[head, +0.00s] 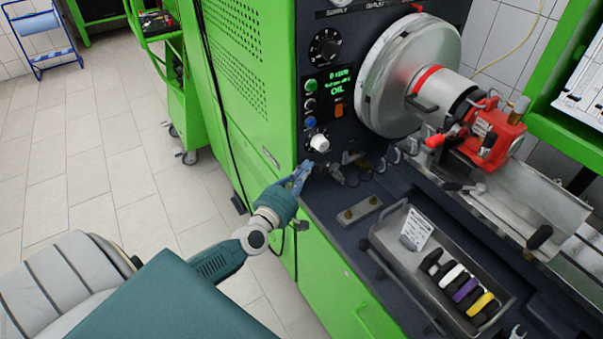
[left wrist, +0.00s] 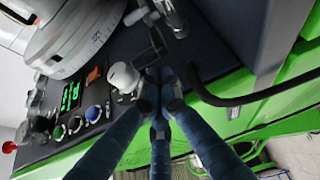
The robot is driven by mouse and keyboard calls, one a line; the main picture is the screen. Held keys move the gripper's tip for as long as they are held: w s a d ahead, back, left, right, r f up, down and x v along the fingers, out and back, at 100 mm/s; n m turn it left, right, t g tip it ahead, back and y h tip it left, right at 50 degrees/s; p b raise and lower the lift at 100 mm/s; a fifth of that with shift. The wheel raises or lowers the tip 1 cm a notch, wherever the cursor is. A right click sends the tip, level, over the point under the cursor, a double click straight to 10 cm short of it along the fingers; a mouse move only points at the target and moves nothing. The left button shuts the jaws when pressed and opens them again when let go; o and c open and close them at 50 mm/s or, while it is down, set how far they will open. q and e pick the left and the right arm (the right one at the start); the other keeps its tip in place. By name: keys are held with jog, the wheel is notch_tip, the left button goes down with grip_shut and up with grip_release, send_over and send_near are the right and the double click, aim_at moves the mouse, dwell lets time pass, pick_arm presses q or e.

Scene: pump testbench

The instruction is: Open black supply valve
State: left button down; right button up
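My left gripper (head: 301,174) reaches in from the left to the front edge of the dark bench, close below the control panel. In the left wrist view, its blue-grey fingers (left wrist: 160,88) converge with their tips close together. A small black lever handle (left wrist: 151,48), which looks like the supply valve, lies just beyond the tips. I cannot tell whether they touch it or hold anything. In the head view, dark valve fittings (head: 350,157) sit right of the gripper. A white knob (head: 319,142) is just above the gripper, and it shows left of the fingertips (left wrist: 123,77). My right gripper is not in view.
A panel with a black dial (head: 325,47), buttons and a green display (head: 339,80) rises above the gripper. A large metal disc (head: 405,75) and red clamp (head: 490,130) stand right. A metal tray (head: 405,257) lies on the bench. A dark hose (left wrist: 235,98) runs beside the fingers.

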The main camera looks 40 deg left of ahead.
pick_arm(q)
jog(key=shift+d, duration=0.1)
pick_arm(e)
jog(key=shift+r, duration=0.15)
pick_arm(q)
jog(key=shift+s+d+n+y+p, duration=0.15)
jog(key=shift+n+y+p, duration=0.15)
jog(key=shift+y+p, duration=0.15)
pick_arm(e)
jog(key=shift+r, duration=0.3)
